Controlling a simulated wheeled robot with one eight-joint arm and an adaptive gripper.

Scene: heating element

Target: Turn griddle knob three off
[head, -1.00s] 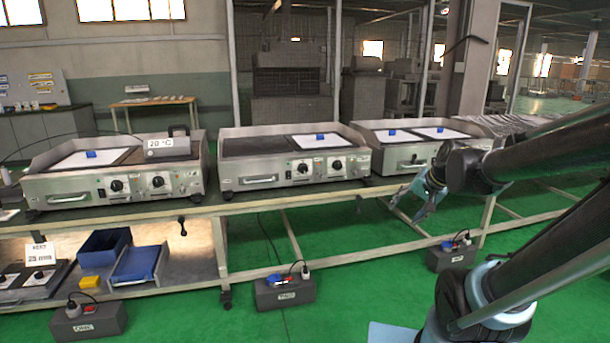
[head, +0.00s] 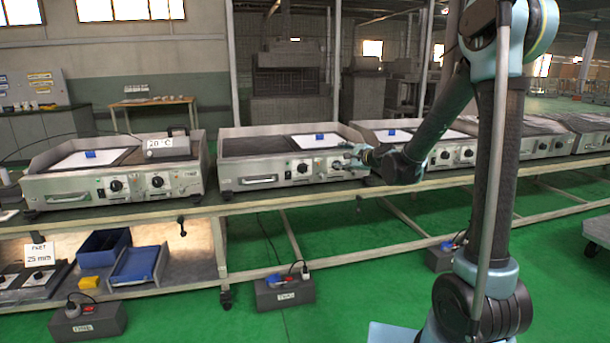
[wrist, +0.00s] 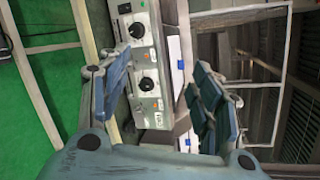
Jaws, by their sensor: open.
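The middle griddle (head: 265,178) stands on the long bench. Its left black knob (head: 303,168) shows clear in the head view; my gripper (head: 348,160) is at the right end of its front, by the right knob. In the wrist view my gripper (wrist: 164,72) is open, with one blue finger on each side and nothing between them. A griddle front panel with two black knobs shows beyond the fingers: an upper knob (wrist: 137,30) and a lower knob (wrist: 146,84), nearer the gripper. No number on the knobs can be read, and I cannot tell which is three.
Another griddle (head: 130,190) stands at the left with a 20 °C display on it. More griddles line the bench to the right, partly behind my arm. Dark boxes with plugs (head: 285,294) stand on the green floor below. The front floor is largely clear.

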